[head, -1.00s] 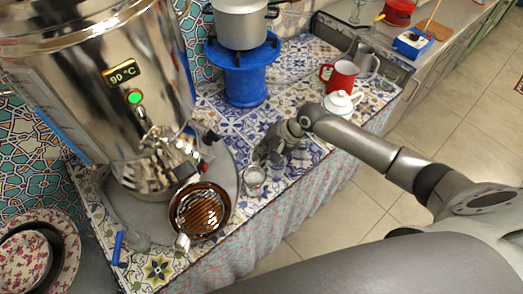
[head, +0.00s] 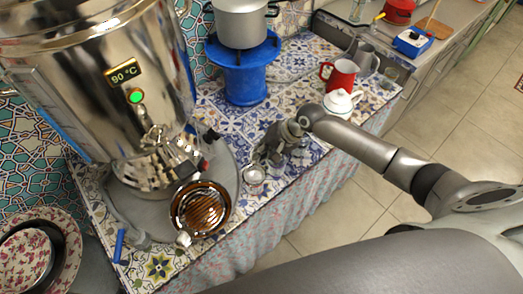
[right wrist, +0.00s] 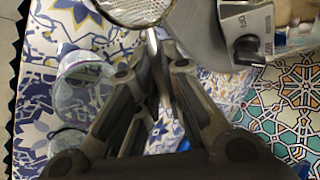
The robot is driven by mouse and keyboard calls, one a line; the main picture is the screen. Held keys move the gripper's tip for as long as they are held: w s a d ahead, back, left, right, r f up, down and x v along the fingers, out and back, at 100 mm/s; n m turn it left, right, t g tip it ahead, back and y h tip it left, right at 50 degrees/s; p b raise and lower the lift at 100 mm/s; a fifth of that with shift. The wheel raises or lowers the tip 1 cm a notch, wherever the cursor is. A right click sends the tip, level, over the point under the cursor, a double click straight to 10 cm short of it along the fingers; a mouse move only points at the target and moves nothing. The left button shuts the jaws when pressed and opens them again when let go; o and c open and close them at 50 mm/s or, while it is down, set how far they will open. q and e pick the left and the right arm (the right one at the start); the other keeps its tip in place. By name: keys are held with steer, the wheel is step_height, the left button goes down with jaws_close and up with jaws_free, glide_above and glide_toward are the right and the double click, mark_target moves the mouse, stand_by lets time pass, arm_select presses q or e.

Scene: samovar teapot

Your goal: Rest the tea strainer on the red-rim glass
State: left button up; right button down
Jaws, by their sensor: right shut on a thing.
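My right gripper (head: 268,152) is over the tiled counter, right of the samovar. In the right wrist view the gripper (right wrist: 155,65) is shut on the thin metal handle of the tea strainer (right wrist: 132,8). The strainer's round mesh bowl is cut by the top edge of that view; in the head view the strainer (head: 254,174) is a small silvery disc in front of the fingers. A clear glass (right wrist: 85,85) stands left of the fingers, apart from the strainer, with another glass (right wrist: 68,145) below it. I cannot make out a red rim on either. My left gripper is not in view.
The samovar (head: 120,85) stands at the left, with a round brown slatted tray (head: 202,208) at its front. A blue stand (head: 245,80) bears a pot (head: 240,22). A red mug (head: 340,77) and white teapot (head: 340,103) stand behind my right arm.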

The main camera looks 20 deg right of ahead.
steer(key=c, duration=1.5)
jaws_free()
